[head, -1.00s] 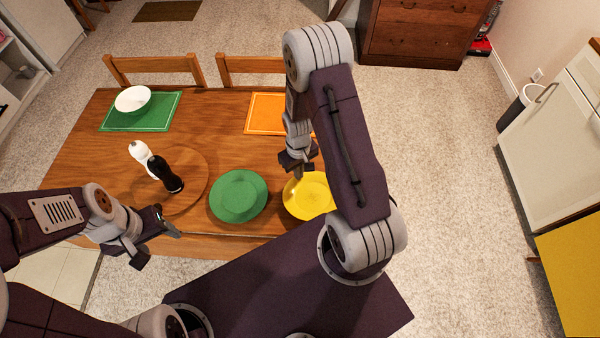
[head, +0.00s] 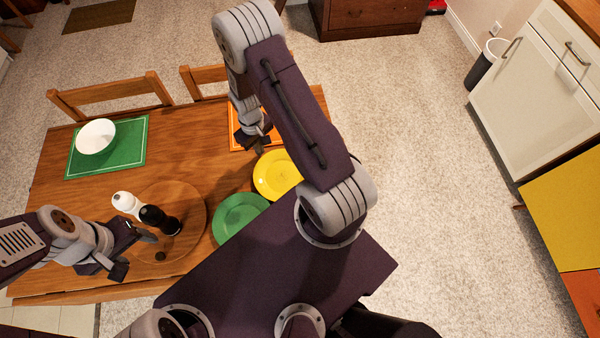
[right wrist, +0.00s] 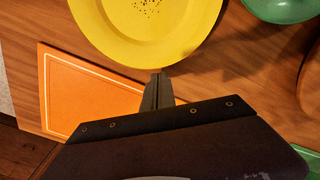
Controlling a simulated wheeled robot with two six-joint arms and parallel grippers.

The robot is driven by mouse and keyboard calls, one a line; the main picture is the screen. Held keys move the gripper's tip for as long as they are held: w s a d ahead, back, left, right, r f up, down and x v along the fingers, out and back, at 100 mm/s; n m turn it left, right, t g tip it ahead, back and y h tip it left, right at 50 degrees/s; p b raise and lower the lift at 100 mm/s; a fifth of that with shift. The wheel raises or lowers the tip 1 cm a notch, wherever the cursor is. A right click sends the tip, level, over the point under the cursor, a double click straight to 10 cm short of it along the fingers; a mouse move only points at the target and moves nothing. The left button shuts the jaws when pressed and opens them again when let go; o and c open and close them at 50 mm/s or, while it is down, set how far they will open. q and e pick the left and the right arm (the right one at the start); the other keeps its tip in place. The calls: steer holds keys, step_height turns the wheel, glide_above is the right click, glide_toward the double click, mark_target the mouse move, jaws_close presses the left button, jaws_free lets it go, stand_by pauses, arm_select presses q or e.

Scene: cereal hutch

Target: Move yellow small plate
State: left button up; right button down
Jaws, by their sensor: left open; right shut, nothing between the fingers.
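The yellow small plate (head: 277,172) lies on the wooden table beside the green plate (head: 238,214). It also shows in the right wrist view (right wrist: 150,40), with dark specks at its middle. My right gripper (head: 258,148) is shut and empty at the plate's far rim. In the right wrist view its fingertips (right wrist: 157,76) are right at the rim; I cannot tell whether they touch it. My right arm hides part of the plate's right side in the head view. My left gripper (head: 138,252) is open and empty over the near left part of the table.
An orange placemat (right wrist: 85,100) lies just beyond the yellow plate. A round wooden board (head: 188,203) holds a white shaker (head: 125,203) and a black one (head: 158,219). A white bowl (head: 96,137) sits on a green placemat (head: 130,148). Chairs line the far side.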

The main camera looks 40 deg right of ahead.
steer(key=shift+w+r+p, duration=0.15)
steer(key=shift+r+p, duration=0.7)
steer(key=shift+f, duration=0.15)
steer(key=shift+r, duration=0.4)
steer(key=w, duration=0.3)
steer(key=w+b, duration=0.1)
steer(key=w, duration=0.3)
steer(key=w+a+b, duration=0.1)
steer(key=w, duration=0.2)
steer(key=shift+w+f, duration=0.2)
steer(key=shift+w, duration=0.1)
steer(key=shift+w+a+r, duration=0.1)
steer(key=shift+w+r, duration=0.05)
steer(key=shift+w, duration=0.55)
steer(key=shift+r, duration=0.15)
